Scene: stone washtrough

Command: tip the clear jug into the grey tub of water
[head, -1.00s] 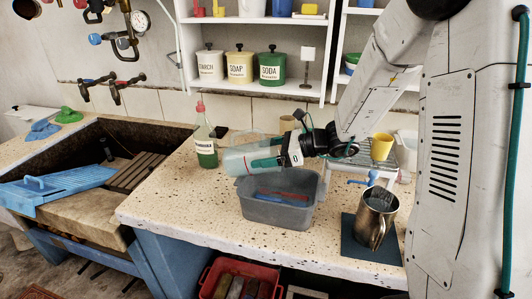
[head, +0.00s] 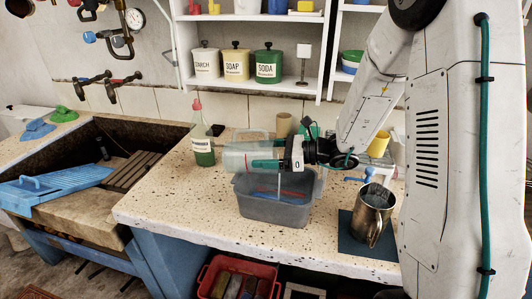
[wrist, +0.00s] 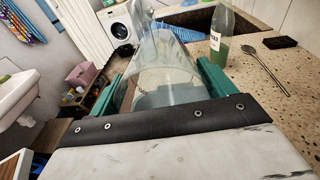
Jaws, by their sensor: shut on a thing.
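The clear jug (head: 236,158) lies on its side in my gripper (head: 264,164), above the grey tub (head: 262,210). My gripper's green fingers are closed on its sides. In the wrist view the see-through jug (wrist: 165,50) is between the fingers of my gripper (wrist: 163,80). A thin pale streak, like a stream of water, drops from beneath the jug and fingers into the tub. The tub stands on the speckled counter and holds water with a red and a blue thing in it. The jug's mouth is hard to make out.
A bottle of green liquid (head: 203,145) stands left of the jug. A yellow cup (head: 379,144) is behind. The counter's front left (head: 175,200) is clear.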

